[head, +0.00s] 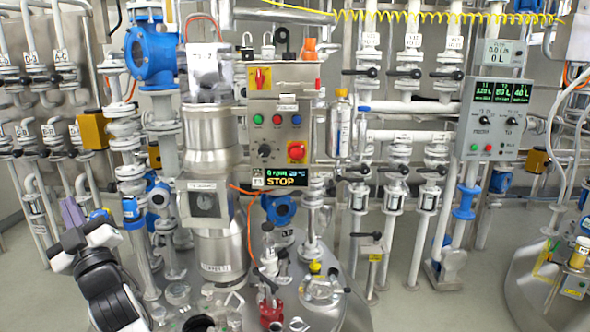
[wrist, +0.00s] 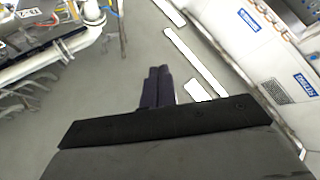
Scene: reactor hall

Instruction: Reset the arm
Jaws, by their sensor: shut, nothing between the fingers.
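My arm shows at the lower left of the head view, folded, black and white. My gripper (head: 72,212) is the dark purple part at its end, raised beside the pipes at the left. In the wrist view my gripper (wrist: 158,72) shows as two dark purple fingers lying together, shut, with nothing between them. Grey floor lies behind the fingers in that view. Nothing is seen touching the fingertips.
A steel reactor column (head: 212,150) and a control box (head: 282,125) reading STOP stand right of my arm. White valve pipes (head: 125,150) rise close to it. A grey control panel (head: 497,118) hangs at the right. Open floor (head: 405,300) shows at lower right.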

